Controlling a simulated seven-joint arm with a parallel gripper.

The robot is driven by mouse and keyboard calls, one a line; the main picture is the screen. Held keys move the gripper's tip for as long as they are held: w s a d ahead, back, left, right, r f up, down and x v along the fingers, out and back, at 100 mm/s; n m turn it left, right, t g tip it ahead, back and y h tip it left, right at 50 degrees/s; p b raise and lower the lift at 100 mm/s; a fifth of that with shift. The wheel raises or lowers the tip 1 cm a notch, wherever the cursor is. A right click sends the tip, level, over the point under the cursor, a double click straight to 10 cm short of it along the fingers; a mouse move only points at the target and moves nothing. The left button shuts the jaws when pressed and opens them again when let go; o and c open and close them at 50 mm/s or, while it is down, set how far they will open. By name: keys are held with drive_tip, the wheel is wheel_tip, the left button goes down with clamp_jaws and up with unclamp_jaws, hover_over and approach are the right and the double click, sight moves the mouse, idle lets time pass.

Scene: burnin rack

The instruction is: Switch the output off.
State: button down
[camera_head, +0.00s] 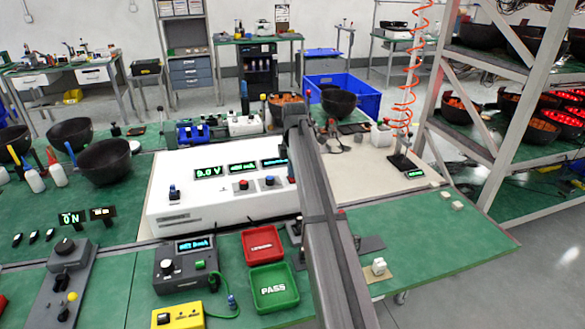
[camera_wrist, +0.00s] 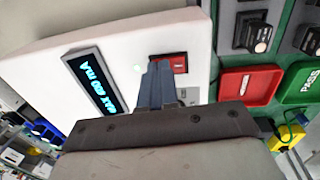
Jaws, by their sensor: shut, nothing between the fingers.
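A white power supply (camera_head: 220,215) stands on the bench in the head view, with lit displays reading 9.0 V (camera_head: 208,172) and about 400 mA (camera_head: 242,167). A third display is partly covered by my arm; the wrist view shows a display (camera_wrist: 92,83) reading MAX 400 mA. A red-plated switch (camera_wrist: 180,63) sits on the white panel in the wrist view. My gripper (camera_wrist: 157,68) is shut and empty, its fingertips just beside that red plate, partly covering it. Contact cannot be told. My arm hides the gripper in the head view.
A red tray (camera_head: 263,244) and a green PASS tray (camera_head: 274,288) lie in front of the supply. A grey meter box (camera_head: 184,264) and a yellow box (camera_head: 178,316) stand left of them.

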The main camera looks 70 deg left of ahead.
drive_tip(key=shift+a+f, duration=0.3)
drive_tip(key=shift+f, duration=0.35)
drive_tip(key=shift+d, duration=0.9)
wheel_tip(320, 180, up, 14)
drive_tip(key=a, duration=0.3)
drive_tip(key=f, duration=0.4)
drive_tip(key=d+f, duration=0.1)
drive_tip(key=f, duration=0.7)
drive_tip(key=shift+d+f, duration=0.35)
drive_tip(key=shift+d, duration=0.05)
